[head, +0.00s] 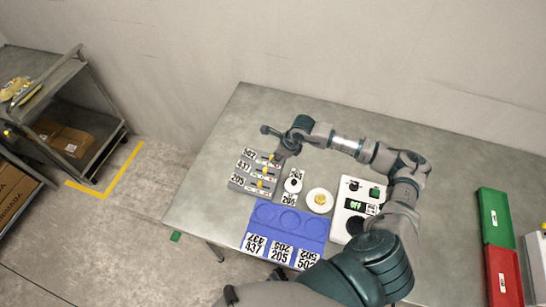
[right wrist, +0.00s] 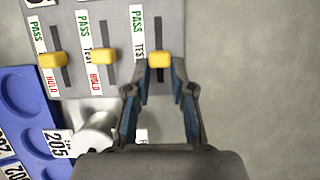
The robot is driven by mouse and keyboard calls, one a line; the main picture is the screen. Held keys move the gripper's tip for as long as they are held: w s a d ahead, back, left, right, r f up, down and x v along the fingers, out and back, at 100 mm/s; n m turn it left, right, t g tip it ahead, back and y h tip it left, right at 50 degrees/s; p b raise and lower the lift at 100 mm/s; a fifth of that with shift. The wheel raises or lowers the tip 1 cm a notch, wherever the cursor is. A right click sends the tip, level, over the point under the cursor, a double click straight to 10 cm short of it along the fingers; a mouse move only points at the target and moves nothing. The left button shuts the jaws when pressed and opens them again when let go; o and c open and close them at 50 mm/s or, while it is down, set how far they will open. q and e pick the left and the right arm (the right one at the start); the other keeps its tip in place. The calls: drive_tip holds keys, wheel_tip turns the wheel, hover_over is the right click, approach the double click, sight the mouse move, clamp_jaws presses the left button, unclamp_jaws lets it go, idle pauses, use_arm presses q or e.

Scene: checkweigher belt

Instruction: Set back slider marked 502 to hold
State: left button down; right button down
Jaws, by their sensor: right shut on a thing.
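A grey slider panel (head: 240,184) lies on the table with three yellow-knobbed sliders, tagged 502, 437 and 205 from far to near. My right gripper (head: 283,147) is at the far row, the one marked 502. In the right wrist view my right gripper (right wrist: 159,85) has its fingers around the rightmost yellow knob (right wrist: 159,60) and is shut on it. That knob sits beside the TEST word, below PASS; the lower end of its slot is partly hidden by the fingers. The other two knobs (right wrist: 104,55) stand at about the same level. My left gripper is not in view.
A blue tray (head: 262,229) with round recesses and number cards lies nearer. Green (head: 494,212) and red (head: 503,275) bins are at right. The back table is clear.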

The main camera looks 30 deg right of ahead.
drive_tip(key=shift+s+d+f, duration=0.15)
drive_tip(key=shift+s+d, duration=0.15)
drive_tip(key=shift+d, duration=0.05)
drive_tip(key=c, duration=1.2)
unclamp_jaws()
drive_tip(key=shift+d, duration=0.15)
drive_tip(key=shift+o, duration=1)
drive_tip(key=shift+d+f, duration=0.1)
drive_tip(key=shift+w+a, duration=0.15)
drive_tip(key=shift+a, duration=0.25)
drive_tip(key=shift+r, duration=0.4)
drive_tip(key=v, duration=1.1)
drive_tip(key=shift+d, duration=0.25)
drive_tip(key=shift+r, duration=0.1)
